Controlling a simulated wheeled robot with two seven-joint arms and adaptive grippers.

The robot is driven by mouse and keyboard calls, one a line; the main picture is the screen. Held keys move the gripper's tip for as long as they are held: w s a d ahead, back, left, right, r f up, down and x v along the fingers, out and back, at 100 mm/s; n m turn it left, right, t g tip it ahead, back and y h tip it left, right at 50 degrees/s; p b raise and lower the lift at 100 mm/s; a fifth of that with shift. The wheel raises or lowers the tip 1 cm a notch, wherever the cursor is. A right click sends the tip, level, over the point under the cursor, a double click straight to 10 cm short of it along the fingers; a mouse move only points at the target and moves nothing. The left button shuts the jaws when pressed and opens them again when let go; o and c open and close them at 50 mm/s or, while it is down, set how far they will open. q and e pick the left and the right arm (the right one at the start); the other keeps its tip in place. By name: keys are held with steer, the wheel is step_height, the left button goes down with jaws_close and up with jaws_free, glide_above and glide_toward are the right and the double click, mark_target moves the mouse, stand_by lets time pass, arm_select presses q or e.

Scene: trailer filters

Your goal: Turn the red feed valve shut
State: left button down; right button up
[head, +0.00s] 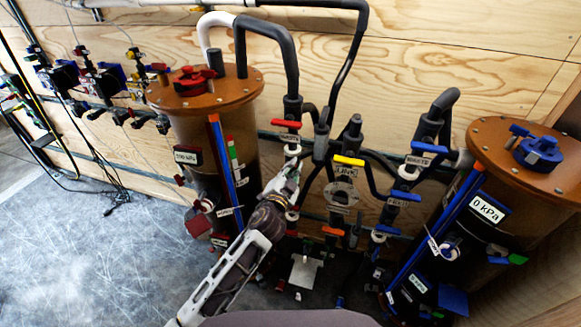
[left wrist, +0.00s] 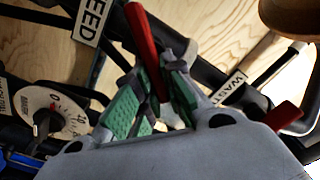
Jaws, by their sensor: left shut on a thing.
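In the left wrist view, the red feed valve handle (left wrist: 146,42) runs between the two green-padded fingers of my left gripper (left wrist: 163,78). The fingers are shut on it, and its upper end sticks out beyond them. A white label reading FEED (left wrist: 94,20) is at the upper left, close to the handle. In the head view, my left gripper (head: 291,172) reaches up into the pipework between the two brown tanks. The feed handle is hidden or too small to tell there. My right gripper is not in view.
Another red handle (head: 285,123), a yellow handle (head: 348,161) and a blue handle (head: 404,196) sit close around the gripper. A round dial (left wrist: 47,112) is at left in the wrist view. The left tank (head: 240,110) stands beside my arm. The grey floor (head: 90,250) at left is mostly clear.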

arm_select(q)
steer(key=shift+d+f+m, duration=0.15)
steer(key=shift+m, duration=0.75)
steer(key=shift+s+d+f+m, duration=0.1)
steer(key=shift+f+m, duration=0.05)
steer(key=shift+m, duration=0.85)
steer(key=shift+d+f+m+p, duration=0.1)
steer(key=shift+f+m+p, duration=0.2)
steer(key=shift+m, duration=1.2)
steer(key=shift+d+f+m+p, duration=0.15)
steer(key=shift+f+m, duration=0.25)
steer(key=shift+m, duration=1.1)
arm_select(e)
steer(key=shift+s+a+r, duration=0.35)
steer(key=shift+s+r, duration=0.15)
arm_select(q)
steer(key=shift+a, duration=0.1)
steer(key=c, duration=1.5)
jaws_free()
